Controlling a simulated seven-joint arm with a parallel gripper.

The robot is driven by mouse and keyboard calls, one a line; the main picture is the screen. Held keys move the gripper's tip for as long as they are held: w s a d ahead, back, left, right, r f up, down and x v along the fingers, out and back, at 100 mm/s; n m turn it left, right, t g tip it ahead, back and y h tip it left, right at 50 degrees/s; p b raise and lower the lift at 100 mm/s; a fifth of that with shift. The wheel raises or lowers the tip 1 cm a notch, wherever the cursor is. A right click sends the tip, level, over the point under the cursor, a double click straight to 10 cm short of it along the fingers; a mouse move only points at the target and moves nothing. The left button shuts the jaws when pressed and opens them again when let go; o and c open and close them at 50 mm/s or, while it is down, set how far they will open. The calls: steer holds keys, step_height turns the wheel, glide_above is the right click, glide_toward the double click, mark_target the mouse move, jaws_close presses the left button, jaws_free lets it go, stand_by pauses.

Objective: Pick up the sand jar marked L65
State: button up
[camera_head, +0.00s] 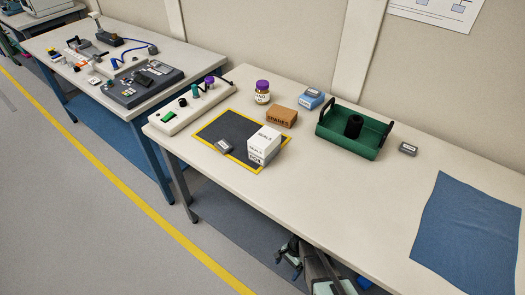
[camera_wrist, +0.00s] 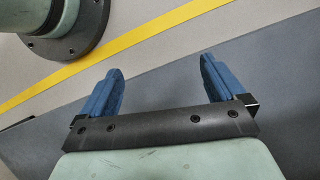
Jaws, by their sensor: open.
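A small jar with a purple lid, yellowish contents and a white label (camera_head: 262,92) stands upright at the back of the nearer table, behind a brown box. Its label's lettering is too small for me to read a code such as L65. My gripper (camera_wrist: 161,68) shows in the wrist view with its two blue fingers spread wide and nothing between them. It is over floor, with a yellow line beyond the fingers. No jar shows in the wrist view. In the head view, part of my arm is low, at the table's front edge, well away from the jar.
Near the jar are a brown box (camera_head: 282,116), a blue box (camera_head: 311,98), a white box (camera_head: 264,145) on a yellow-edged dark mat (camera_head: 212,131), and a white control panel (camera_head: 172,121). A green tray (camera_head: 336,142) stands right.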

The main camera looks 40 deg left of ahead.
steer(key=s+a+r+t, duration=0.1)
steer(key=s+a, duration=0.2)
steer(key=a, duration=1.8)
steer(key=s+a+r+n+t, duration=0.15)
steer(key=a+r, duration=0.25)
steer(key=a, duration=0.4)
steer(key=s+a+r, duration=0.3)
steer(key=a+r, duration=0.2)
steer(key=a, duration=0.3)
steer(key=s+a+r+n, duration=0.1)
steer(key=s+a+r, duration=0.2)
steer(key=a+r, duration=0.35)
steer(key=s+a+r, duration=0.3)
steer(key=a+r, duration=0.3)
steer(key=r, duration=0.2)
steer(key=a+r+y, duration=0.2)
steer(key=a+r, duration=0.2)
steer(key=r, duration=1.3)
step_height(320, 180, up, 22)
steer(key=m+t+h, duration=0.2)
steer(key=m, duration=1.4)
glide_above(263, 83)
step_height(263, 83, down, 13)
steer(key=shift+a+f, duration=0.1)
steer(key=shift+f, duration=0.1)
